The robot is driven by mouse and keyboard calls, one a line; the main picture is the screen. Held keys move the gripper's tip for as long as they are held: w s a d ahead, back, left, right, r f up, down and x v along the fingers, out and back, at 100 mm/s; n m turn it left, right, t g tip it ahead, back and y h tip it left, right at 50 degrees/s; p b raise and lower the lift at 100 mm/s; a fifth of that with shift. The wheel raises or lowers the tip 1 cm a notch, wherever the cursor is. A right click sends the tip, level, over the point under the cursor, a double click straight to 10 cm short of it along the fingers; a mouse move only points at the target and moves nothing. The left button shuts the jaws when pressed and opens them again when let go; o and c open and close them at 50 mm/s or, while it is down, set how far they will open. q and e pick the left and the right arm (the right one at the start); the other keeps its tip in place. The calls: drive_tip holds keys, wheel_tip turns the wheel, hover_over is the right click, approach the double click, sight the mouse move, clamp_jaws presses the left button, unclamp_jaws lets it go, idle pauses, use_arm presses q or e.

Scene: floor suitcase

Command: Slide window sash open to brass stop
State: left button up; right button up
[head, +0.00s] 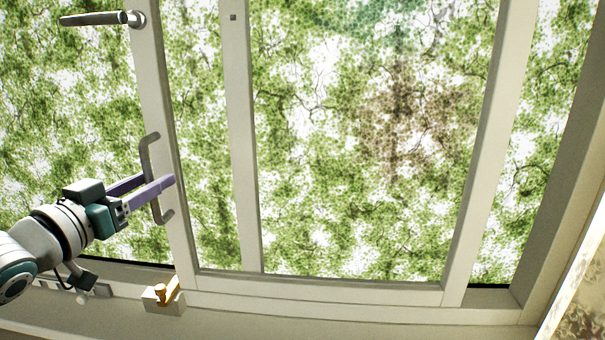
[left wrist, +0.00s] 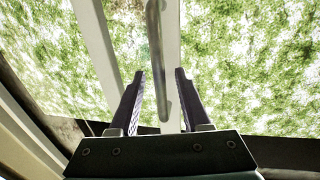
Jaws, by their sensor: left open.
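The window sash (head: 166,110) is a pale frame with a grey bar handle (head: 146,178) on its left upright. My left gripper (head: 155,186) reaches in from the left with its purple fingers open at the handle. In the left wrist view the handle (left wrist: 158,60) runs between the two open fingers (left wrist: 158,85), with gaps on both sides. The brass stop (head: 161,293) sits on a small pale block on the sill, near the sash's lower left corner. My right gripper is not in view.
A dark lever handle (head: 95,18) sticks out to the left near the top of the sash's left upright. The sill (head: 300,325) runs along the bottom. A patterned cloth or panel (head: 583,312) is at the lower right. Green foliage shows through the glass.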

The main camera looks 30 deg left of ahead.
use_arm(q)
drive_tip(key=v, duration=0.9)
drive_tip(key=shift+s, duration=0.25)
drive_tip(key=w+d+f+m+g+h, duration=0.1)
drive_tip(key=w+d+f+g+h, duration=0.15)
drive_tip(key=d+f+g, duration=0.7)
drive_tip(key=s+d+m+g+h, duration=0.2)
drive_tip(key=s+d, duration=0.3)
drive_tip(key=d, duration=0.3)
drive_tip(key=s+d+m+g+h, duration=0.1)
drive_tip(key=s+d+m+g, duration=0.15)
drive_tip(key=s+d, duration=0.4)
wheel_tip(320, 180, up, 34)
drive_tip(key=d+p, duration=0.1)
drive_tip(key=p, duration=3.3)
drive_tip(key=shift+w+d, duration=0.3)
drive_tip(key=shift+w, duration=0.1)
